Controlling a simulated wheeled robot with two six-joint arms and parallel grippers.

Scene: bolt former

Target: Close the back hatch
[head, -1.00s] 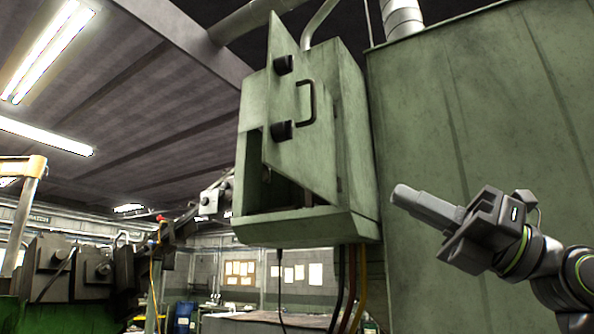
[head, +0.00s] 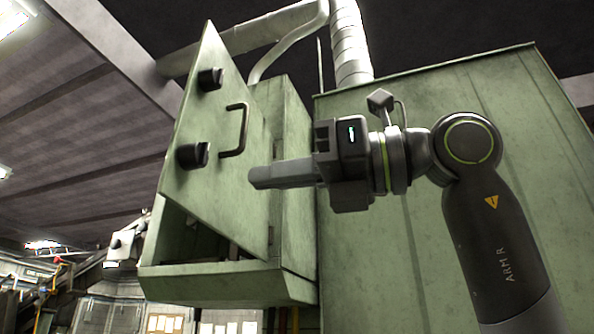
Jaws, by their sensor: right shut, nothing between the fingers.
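The back hatch (head: 205,125) is a green metal door with two black knobs and a dark handle (head: 234,130). It stands ajar on a green box (head: 293,180), and a dark gap shows at its lower edge. My right gripper (head: 252,178) is shut and empty. My left gripper is not in view.
A large green cabinet wall (head: 375,255) stands to the right of the box, behind my right arm. A ribbed silver duct (head: 347,50) and pipes run above. Machinery (head: 125,245) and pinned papers show at the lower left.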

